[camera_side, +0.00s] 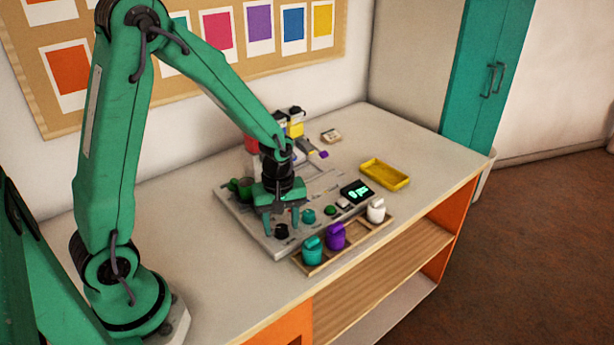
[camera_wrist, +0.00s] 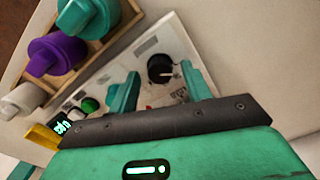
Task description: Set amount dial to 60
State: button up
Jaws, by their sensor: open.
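The amount dial is a black round knob with a white pointer mark (camera_wrist: 160,68) on the pale panel; in the side view it shows as a small dark knob (camera_side: 282,231) near the panel's front corner. My gripper (camera_side: 281,221) points down above this dial. In the wrist view my gripper (camera_wrist: 160,87) has its teal fingers spread wide, with the knob beyond and between them, untouched as far as I can see. The display (camera_side: 357,191) is lit green, also in the wrist view (camera_wrist: 62,127), but its digits are too small to read.
A wooden rack (camera_side: 312,270) along the panel's front holds a teal jar (camera_side: 313,252), a purple jar (camera_side: 335,237) and a white jar (camera_side: 376,211). A green button (camera_wrist: 90,104) sits near the display. A yellow tray (camera_side: 384,175) stands to the right. The table's left front is clear.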

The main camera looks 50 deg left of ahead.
jog(key=shift+f, duration=0.25)
jog(key=c, duration=1)
